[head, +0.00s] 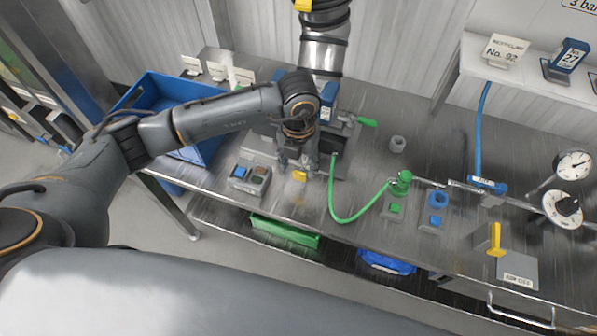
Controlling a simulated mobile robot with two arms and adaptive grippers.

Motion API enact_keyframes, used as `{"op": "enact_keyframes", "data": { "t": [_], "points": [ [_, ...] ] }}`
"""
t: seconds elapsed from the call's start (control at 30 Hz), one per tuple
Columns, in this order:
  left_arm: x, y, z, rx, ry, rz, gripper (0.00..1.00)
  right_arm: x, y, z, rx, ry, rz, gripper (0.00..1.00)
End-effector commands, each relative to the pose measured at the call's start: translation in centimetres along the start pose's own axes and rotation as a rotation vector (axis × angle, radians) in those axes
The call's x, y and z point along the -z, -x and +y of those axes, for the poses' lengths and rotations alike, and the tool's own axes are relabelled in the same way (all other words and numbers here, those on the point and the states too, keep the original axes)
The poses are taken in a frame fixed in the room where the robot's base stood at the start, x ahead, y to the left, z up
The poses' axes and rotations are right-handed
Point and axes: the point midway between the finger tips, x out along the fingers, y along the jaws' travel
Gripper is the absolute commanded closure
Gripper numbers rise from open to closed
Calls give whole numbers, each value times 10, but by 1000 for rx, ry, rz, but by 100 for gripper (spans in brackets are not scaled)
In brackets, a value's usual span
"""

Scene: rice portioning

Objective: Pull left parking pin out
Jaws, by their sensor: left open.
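My left gripper (297,162) points down over the steel bench, at the front of a machine standing at the back. It is open. A small yellow tab (299,175) shows just below its fingers; I cannot tell whether they touch it. No part is clearly recognisable as the left parking pin; my gripper and wrist hide much of the machine's front. A green handle (366,122) sticks out on the machine's right side. My right gripper is not in view.
A control box (248,177) with a blue button stands left of the gripper. A green hose (350,219) runs right to a green fitting (402,182). A blue crate (150,92) is behind my left arm. Gauges (573,164) and a yellow lever (495,237) stand right.

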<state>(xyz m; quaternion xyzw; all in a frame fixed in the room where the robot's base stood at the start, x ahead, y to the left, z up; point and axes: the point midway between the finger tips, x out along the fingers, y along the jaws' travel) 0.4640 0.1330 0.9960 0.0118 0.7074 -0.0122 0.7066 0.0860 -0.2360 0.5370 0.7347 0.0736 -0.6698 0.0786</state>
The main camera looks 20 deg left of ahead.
Motion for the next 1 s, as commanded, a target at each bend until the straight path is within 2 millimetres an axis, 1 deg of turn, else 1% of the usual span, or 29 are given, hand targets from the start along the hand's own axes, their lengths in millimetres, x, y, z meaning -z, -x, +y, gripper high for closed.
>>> {"op": "enact_keyframes", "data": {
  "t": [0.03, 0.2, 0.3, 0.4, 0.53, 1.0],
  "points": [
    [0, 13, 0, 1, -3, -5, 45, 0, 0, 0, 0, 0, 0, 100],
    [1, 46, 0, 0, -3, -1, 45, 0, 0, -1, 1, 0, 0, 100],
    [1, 60, 0, 1, -1, 0, 45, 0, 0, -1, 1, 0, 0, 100],
    [1, 68, 0, -1, 0, 1, 45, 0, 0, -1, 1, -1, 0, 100],
    [2, 72, 0, 0, -1, 2, 45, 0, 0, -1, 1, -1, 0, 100],
    [2, 71, 0, 1, -1, 3, 45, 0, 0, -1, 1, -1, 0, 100]
  ]
}}
